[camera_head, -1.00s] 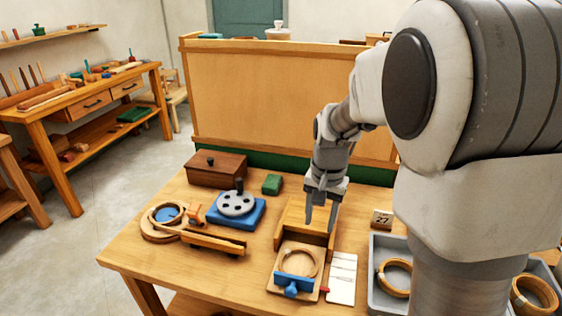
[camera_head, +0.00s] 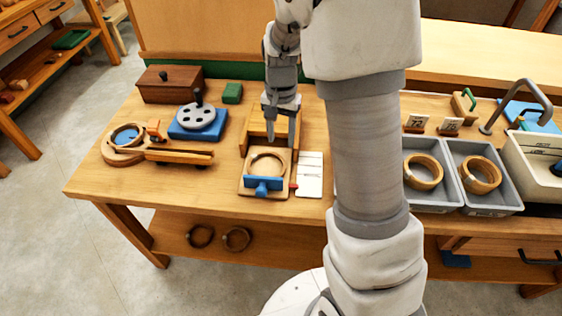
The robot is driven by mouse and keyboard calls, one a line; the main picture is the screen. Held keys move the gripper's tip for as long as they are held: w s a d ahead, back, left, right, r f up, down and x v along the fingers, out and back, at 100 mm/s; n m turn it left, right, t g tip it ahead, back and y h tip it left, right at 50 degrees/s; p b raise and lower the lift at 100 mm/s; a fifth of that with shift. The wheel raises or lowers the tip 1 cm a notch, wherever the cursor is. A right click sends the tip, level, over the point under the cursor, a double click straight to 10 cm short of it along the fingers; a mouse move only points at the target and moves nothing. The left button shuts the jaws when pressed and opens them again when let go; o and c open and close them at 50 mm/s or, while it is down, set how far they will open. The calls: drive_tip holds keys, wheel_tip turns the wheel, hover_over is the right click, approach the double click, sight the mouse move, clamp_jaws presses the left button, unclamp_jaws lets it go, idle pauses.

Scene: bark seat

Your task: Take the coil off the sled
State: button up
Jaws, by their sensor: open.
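A light wooden coil (camera_head: 267,160) lies on a square wooden board with a blue T-shaped piece at its front, which I take to be the sled (camera_head: 246,188). The blue piece (camera_head: 263,183) sits at the coil's near edge. My gripper (camera_head: 281,136) is open and points down just behind the board, in front of or over a wooden block-like stand (camera_head: 254,127). Its fingers are apart with nothing seen between them. I cannot tell its exact height above the stand.
A white card (camera_head: 310,175) lies right of the sled. Two grey trays (camera_head: 431,205) with coils stand further right, beyond my arm. Left are a wooden rail piece (camera_head: 180,155), a blue base with a grey disc (camera_head: 198,118) and a ring fixture (camera_head: 122,140). A panel rises behind.

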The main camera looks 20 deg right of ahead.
sight(281, 173)
wheel_tip(281, 173, down, 14)
drive_tip(key=shift+r+b, duration=0.2)
drive_tip(key=shift+b, duration=0.85)
drive_tip(key=shift+c, duration=0.2)
clamp_jaws()
